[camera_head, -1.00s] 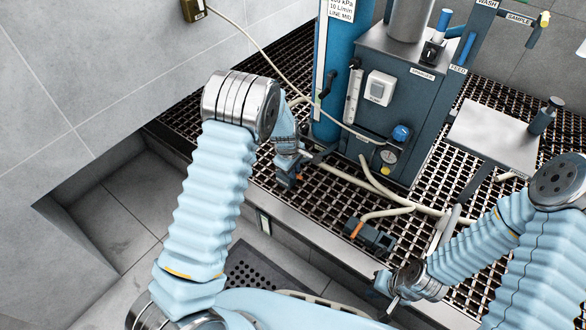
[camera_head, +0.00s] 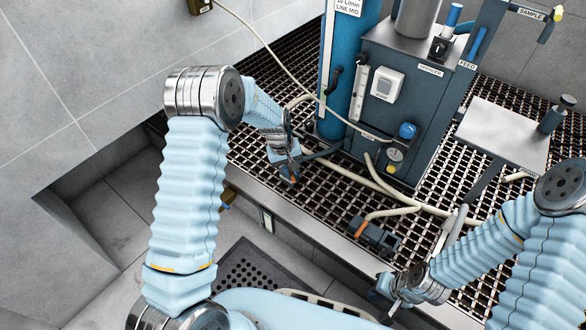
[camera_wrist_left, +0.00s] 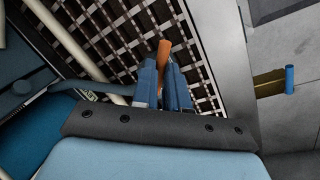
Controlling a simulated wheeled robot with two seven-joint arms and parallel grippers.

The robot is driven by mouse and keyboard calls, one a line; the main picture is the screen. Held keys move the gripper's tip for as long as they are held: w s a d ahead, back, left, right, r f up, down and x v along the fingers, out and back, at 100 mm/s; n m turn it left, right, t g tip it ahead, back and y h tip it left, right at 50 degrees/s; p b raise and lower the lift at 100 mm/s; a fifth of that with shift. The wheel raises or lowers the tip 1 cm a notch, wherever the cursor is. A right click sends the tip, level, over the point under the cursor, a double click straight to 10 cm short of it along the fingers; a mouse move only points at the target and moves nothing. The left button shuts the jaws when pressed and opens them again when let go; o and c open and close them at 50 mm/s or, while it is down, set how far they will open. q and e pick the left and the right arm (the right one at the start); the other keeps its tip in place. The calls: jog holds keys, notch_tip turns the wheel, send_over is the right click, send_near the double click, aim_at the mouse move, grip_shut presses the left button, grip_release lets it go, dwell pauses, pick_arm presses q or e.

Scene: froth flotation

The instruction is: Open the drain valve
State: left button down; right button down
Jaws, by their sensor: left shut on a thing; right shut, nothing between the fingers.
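My left gripper (camera_head: 290,169) is low beside the foot of the blue cylinder (camera_head: 342,75), over the front of the grating. In the left wrist view its two fingers (camera_wrist_left: 163,80) are shut on an orange handle (camera_wrist_left: 164,50), whose tip sticks out between them. A dark blue pipe (camera_head: 325,151) runs from the cylinder's foot towards this handle. This looks like the drain valve, but its body is mostly hidden by the gripper. My right gripper (camera_head: 394,304) is shut and empty near the bottom of the head view.
A black fitting with an orange end (camera_head: 374,237) lies on the grating (camera_head: 330,205) with pale hoses. A control cabinet (camera_head: 400,115) stands behind. A brass fitting with a blue end (camera_wrist_left: 272,82) is right of the gripper in the wrist view. A grey wall closes the left.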

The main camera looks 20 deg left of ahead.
pick_arm(q)
jog(key=a+m, duration=0.1)
jog(key=m, duration=0.2)
jog(key=a+m+g, duration=0.1)
jog(key=m, duration=0.2)
jog(key=m+g, duration=0.1)
jog(key=m, duration=0.3)
jog(key=shift+w+a+b, duration=0.1)
jog(key=shift+a+b, duration=0.25)
jog(key=shift+a, duration=0.05)
jog(key=c, duration=1.1)
grip_release()
jog(key=shift+c, duration=0.2)
notch_tip(320, 180, up, 14)
jog(key=w+a+p, duration=0.1)
jog(key=a+p, duration=0.1)
jog(key=shift+a+f, duration=0.15)
jog(key=shift+a, duration=0.1)
